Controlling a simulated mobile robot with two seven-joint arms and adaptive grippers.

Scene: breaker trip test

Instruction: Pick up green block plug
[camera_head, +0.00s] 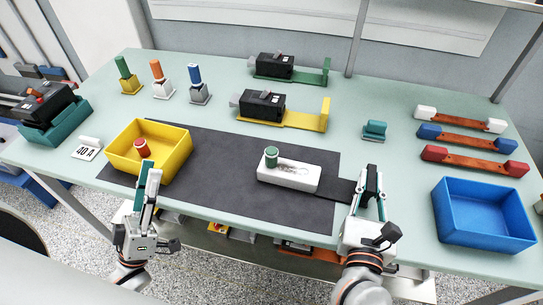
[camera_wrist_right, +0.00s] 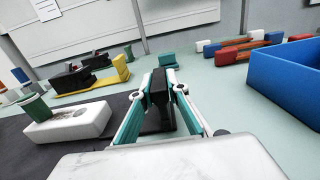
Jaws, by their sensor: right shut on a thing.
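A green cylindrical plug (camera_head: 271,157) stands upright at the left end of a white block (camera_head: 290,176) on the dark mat. In the right wrist view the green plug (camera_wrist_right: 35,107) and white block (camera_wrist_right: 70,122) are at the left, apart from the gripper. My right gripper (camera_head: 370,182) is to the right of the white block, shut on a black piece (camera_wrist_right: 158,88) held upright between its fingers. My left gripper (camera_head: 152,170) is at the front of the yellow bin, near a red plug (camera_head: 142,147); its finger gap is unclear.
The yellow bin (camera_head: 178,158) is at the left and a blue bin (camera_head: 485,220) at the right. A teal block (camera_head: 374,130), black breakers (camera_head: 263,104) and colored-end bars (camera_head: 475,160) stand farther back. Green, orange and blue plugs (camera_head: 194,75) stand at the back left.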

